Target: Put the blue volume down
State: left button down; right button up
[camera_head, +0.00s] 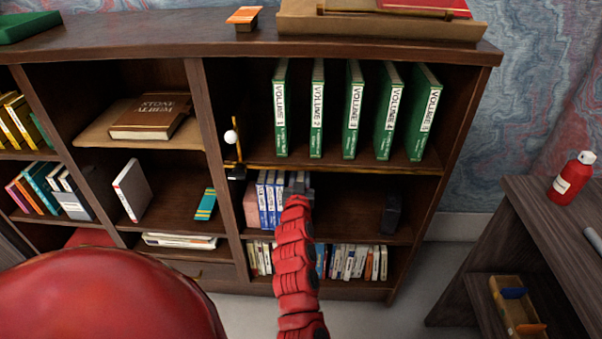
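Several slim blue volumes (271,199) with pale spine labels stand upright together on the middle shelf of the right bay. My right gripper (298,187), on the red arm that comes up from the bottom middle, is at the right end of this row. The gripper and arm cover part of the row, so I cannot tell whether its fingers are open or closed on a volume. My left gripper is not in view.
Green volumes (353,110) stand on the shelf above, and smaller books (355,262) on the shelf below. A dark block (391,213) stands right of my gripper, with bare shelf (350,222) between. A large red rounded shape (100,300) fills the lower left.

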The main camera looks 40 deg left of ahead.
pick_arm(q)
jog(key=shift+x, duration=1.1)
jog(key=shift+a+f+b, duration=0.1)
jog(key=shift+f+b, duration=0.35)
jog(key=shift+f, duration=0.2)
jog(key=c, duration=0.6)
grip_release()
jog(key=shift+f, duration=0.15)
